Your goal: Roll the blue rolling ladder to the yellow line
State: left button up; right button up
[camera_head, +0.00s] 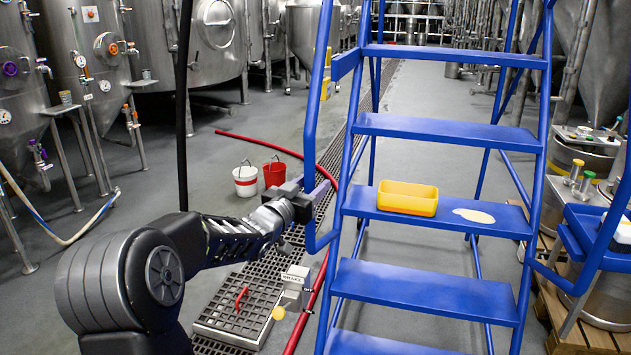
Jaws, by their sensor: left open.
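The blue rolling ladder (430,130) stands upright in front of me, its blue steps filling the middle and right of the head view. A yellow tray (408,192) sits on one step, beside a pale spill (474,216). My left gripper (313,194) is open at the ladder's left handrail (310,130). Its fingers are at the rail tube; whether they touch it I cannot tell. A small white box with lettering like "BRAKE" (294,276) shows low beside the ladder's left side. I see no yellow line on the floor. My right gripper is out of view.
A red hose (262,145) runs across the floor and passes behind the ladder's left side. A white bucket (246,179) and a red bucket (275,172) stand left of it. A drain grate (243,305) lies low left. A pallet (590,335) with kegs is right. Grey floor (425,90) beyond is clear.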

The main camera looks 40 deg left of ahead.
pick_arm(q)
jog(key=shift+w+a, duration=0.2)
jog(key=shift+w, duration=0.9)
jog(key=shift+c, duration=0.2)
grip_shut()
dwell(0.5)
